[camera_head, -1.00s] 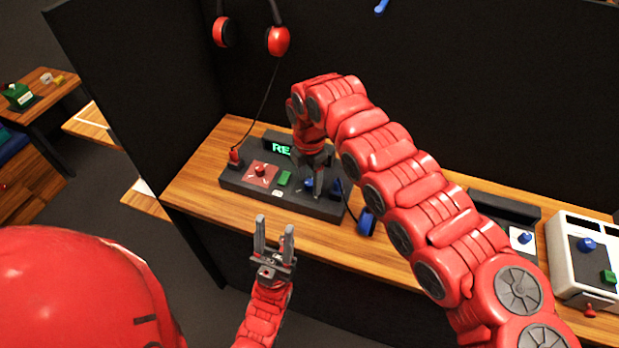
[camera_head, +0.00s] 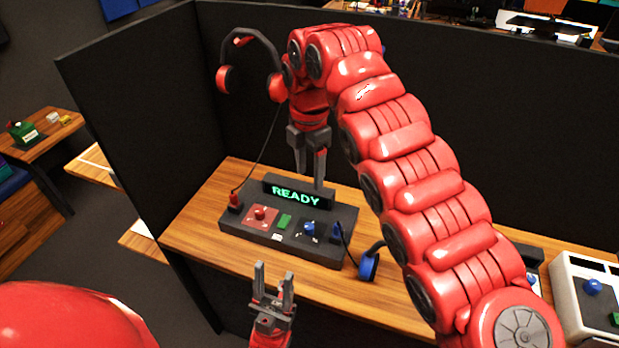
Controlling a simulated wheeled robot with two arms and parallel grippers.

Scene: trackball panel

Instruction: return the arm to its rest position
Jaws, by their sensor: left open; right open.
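My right arm arches in from the right, and its gripper (camera_head: 310,182) hangs pointing down above the back right of the trackball panel. It is open and holds nothing; its fingertips overlap the view of the display's right end. My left gripper (camera_head: 272,275) is low in front of the table, pointing up, open and empty. The dark panel (camera_head: 265,236) lies on the wooden table. It carries a red knob (camera_head: 259,213), a green button (camera_head: 285,221), a blue ball or knob (camera_head: 309,228) and a display (camera_head: 297,196) reading READY in green.
A headset with red cups (camera_head: 228,77) hangs on the dark partition (camera_head: 130,110). Its cord runs to the panel's red plug (camera_head: 235,200). A blue-cupped item (camera_head: 369,264) lies right of the panel. A white device (camera_head: 585,290) stands at the far right, partly behind my arm.

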